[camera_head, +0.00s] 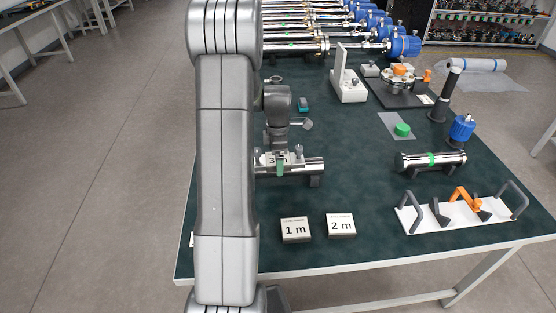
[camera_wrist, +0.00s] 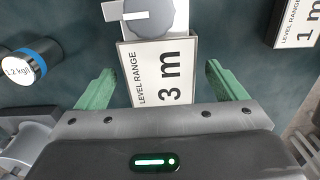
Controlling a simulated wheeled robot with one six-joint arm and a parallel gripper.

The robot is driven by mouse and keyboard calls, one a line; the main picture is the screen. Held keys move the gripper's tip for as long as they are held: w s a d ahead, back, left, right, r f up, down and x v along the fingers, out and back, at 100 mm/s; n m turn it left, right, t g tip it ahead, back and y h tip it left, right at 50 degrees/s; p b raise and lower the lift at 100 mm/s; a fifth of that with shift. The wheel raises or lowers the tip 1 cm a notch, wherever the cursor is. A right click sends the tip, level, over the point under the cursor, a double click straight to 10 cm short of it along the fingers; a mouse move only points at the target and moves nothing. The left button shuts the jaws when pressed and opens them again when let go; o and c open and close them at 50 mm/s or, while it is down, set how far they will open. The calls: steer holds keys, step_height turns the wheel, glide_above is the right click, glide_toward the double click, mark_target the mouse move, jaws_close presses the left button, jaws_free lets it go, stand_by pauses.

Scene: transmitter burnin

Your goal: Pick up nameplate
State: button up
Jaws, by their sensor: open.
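A white nameplate (camera_wrist: 165,75) reading "LEVEL RANGE 3 m" lies between the green fingers of my gripper (camera_wrist: 160,82) in the wrist view. The fingers are open, one to each side of the plate, with gaps visible. The lower end of the plate is hidden by the gripper body. Two more nameplates, 1 m (camera_head: 295,230) and 2 m (camera_head: 341,225), lie flat near the table's front edge. The 1 m plate also shows in the wrist view (camera_wrist: 300,22).
A grey round knob (camera_wrist: 148,15) on a white part adjoins the 3 m plate's far end. A silver tube (camera_head: 305,167) lies beside the plate. A white rack with handles (camera_head: 410,222) and a second tube (camera_head: 415,161) stand at right.

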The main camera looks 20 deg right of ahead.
steer(key=c, duration=1.1)
